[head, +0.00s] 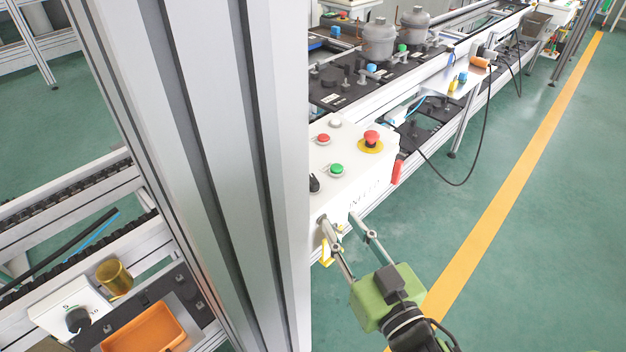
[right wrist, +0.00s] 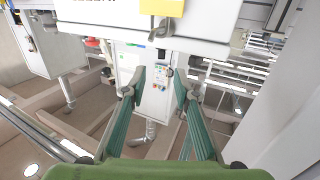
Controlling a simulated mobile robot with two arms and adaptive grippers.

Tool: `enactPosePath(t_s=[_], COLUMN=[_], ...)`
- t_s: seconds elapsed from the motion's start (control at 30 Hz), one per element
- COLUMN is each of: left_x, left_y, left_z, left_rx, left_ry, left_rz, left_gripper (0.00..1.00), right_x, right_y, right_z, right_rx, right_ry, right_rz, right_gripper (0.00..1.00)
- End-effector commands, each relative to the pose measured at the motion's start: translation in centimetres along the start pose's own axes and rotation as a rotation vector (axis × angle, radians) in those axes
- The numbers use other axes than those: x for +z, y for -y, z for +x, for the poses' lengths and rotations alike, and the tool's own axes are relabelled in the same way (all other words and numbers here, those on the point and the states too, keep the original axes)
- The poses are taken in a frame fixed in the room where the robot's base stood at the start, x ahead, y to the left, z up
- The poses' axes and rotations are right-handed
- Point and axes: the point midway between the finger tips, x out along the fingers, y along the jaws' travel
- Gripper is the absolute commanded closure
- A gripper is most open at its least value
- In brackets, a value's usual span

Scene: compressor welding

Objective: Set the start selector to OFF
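A white control box (head: 345,185) hangs at the rail end in the head view. Its top carries a black selector knob (head: 314,184) at the left edge, partly cut off by a grey column; its setting is not readable. A second black rotary knob (head: 78,319) sits on a small white box at lower left, with tiny marks around it. I cannot tell from labels which one is the start selector. My right gripper (head: 340,222) is at the front lower side of the control box, fingers spread and empty. Its open fingers also show in the right wrist view (right wrist: 160,88). My left gripper is not in view.
The control box also bears a red emergency stop (head: 371,138), a red button (head: 323,139) and a green button (head: 337,169). A wide aluminium column (head: 215,150) blocks the middle left. An orange tray (head: 145,328) lies at lower left. The floor at right is clear.

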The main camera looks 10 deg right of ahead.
Motion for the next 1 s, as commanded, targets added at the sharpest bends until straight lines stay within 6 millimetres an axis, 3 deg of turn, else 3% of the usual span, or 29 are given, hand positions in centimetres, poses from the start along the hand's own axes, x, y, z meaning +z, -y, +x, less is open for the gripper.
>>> enactPosePath(t_s=[0.27, 0.7, 1.0], left_x=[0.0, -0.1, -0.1], left_y=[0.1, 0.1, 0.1], left_z=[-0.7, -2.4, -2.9], left_rx=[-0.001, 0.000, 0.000], left_ry=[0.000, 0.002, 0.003], left_rz=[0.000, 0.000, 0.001], left_gripper=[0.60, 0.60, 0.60], right_x=[-0.7, -0.8, -0.6], right_y=[0.3, 0.4, 0.4], right_z=[2.3, 10.3, 13.5], right_rx=[-0.012, -0.010, -0.009], right_ry=[-0.020, -0.017, -0.015], right_rz=[-0.001, -0.001, 0.000], right_gripper=[0.72, 0.72, 0.72])
